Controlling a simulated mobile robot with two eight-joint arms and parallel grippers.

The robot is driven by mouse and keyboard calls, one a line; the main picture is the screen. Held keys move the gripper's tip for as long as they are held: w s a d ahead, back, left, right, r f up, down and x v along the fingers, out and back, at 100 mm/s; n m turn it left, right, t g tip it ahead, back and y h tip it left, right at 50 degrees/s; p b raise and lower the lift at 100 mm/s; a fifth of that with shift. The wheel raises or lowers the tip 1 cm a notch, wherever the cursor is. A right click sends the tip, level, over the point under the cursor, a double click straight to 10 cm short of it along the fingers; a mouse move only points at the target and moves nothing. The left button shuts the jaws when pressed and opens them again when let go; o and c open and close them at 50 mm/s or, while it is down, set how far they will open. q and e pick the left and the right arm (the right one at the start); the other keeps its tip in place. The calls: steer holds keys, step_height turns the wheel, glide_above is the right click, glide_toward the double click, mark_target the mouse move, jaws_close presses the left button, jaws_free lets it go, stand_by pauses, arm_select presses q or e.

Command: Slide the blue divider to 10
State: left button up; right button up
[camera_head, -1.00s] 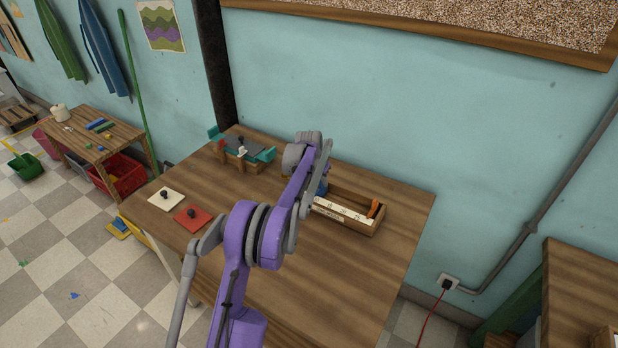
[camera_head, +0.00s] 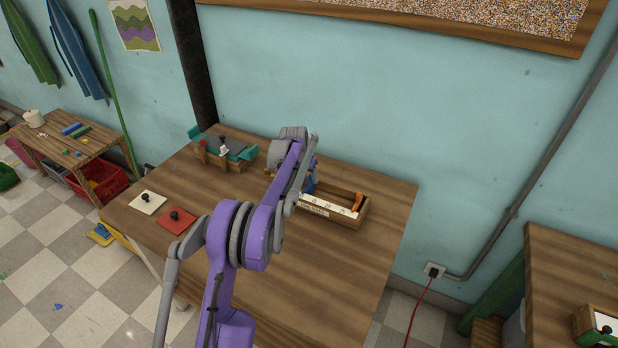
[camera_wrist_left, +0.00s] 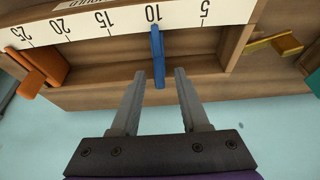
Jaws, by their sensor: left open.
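The wooden box (camera_head: 345,222) with a white number scale (camera_head: 325,206) sits toward the back of the table. In the left wrist view its scale (camera_wrist_left: 105,24) appears upside down. The blue divider (camera_wrist_left: 157,58) stands in the box in line with the 10 mark; a bit of it shows beside my arm in the head view (camera_head: 310,185). The orange divider (camera_head: 357,202) is near the far end of the scale, past 25 (camera_wrist_left: 36,70). My left gripper (camera_wrist_left: 159,73) is open, its fingers either side of the blue divider's end with gaps; my arm hides it in the head view.
A beige board (camera_head: 148,203) and a red board (camera_head: 176,220), each with a dark knob, lie on the table's left. A teal-and-grey item (camera_head: 222,150) stands at the back left. The table's front right is clear.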

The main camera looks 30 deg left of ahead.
mark_target(303, 191)
arm_select(q)
steer(key=v, duration=1)
steer(key=shift+s, duration=0.1)
steer(key=s+d+r, duration=0.4)
steer(key=s+d, duration=1)
steer(key=d, duration=0.3)
steer(key=s+d+f, duration=0.3)
steer(key=s, duration=0.4)
steer(key=s+d+f, duration=0.3)
steer(key=s+d, duration=0.1)
steer(key=s, duration=0.3)
steer(key=s+d+f+m+t, duration=0.1)
steer(key=s+d+f, duration=0.2)
steer(key=s, duration=0.4)
steer(key=shift+s+d, duration=0.35)
steer(key=shift+d, duration=0.15)
